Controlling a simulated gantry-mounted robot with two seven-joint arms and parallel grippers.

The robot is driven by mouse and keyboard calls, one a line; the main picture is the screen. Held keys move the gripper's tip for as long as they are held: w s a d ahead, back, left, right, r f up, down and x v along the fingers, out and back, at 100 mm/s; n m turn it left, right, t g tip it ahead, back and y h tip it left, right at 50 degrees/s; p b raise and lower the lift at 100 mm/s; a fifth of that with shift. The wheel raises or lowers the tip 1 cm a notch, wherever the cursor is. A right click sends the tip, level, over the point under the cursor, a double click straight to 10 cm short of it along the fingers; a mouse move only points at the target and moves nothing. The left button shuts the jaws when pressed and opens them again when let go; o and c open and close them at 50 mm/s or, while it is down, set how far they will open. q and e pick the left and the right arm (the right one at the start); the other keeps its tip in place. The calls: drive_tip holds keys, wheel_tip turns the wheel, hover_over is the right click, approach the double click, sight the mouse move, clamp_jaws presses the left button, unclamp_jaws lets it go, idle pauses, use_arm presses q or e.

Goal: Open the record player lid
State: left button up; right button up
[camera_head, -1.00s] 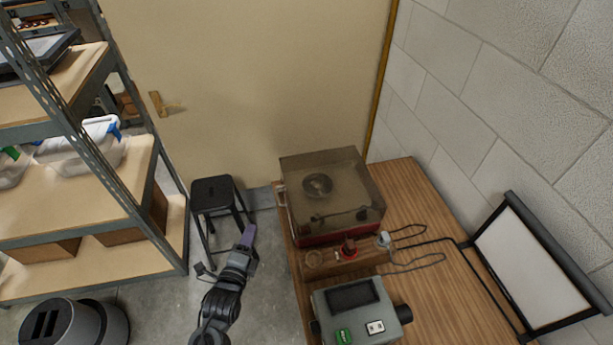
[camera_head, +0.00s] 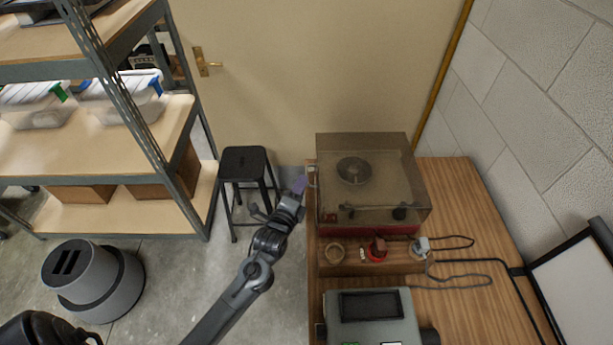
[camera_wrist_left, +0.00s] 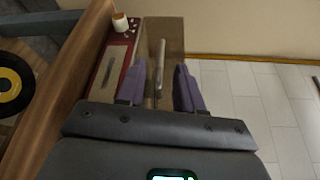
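The record player (camera_head: 345,229) has a red base and a smoky see-through lid (camera_head: 385,180), which is closed over the turntable. It stands on the wooden table near the back wall. A small pale handle (camera_head: 312,176) sits on the lid's left side. My left gripper (camera_head: 301,185) is just left of the lid, close to this handle. In the left wrist view the purple fingers of my left gripper (camera_wrist_left: 160,88) are apart, and the silver handle bar (camera_wrist_left: 160,65) shows between them. I cannot tell whether a finger touches it. My right gripper is not in view.
A wooden control strip (camera_head: 345,268) with knobs and cables lies in front of the player, and a grey device (camera_head: 372,318) stands nearer. A black stool (camera_head: 245,164) stands left of the table. Shelving (camera_head: 100,185) fills the left.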

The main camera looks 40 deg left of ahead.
sight(306, 174)
use_arm(q)
drive_tip(key=shift+x, duration=2.85)
drive_tip(key=shift+c, duration=0.5)
clamp_jaws()
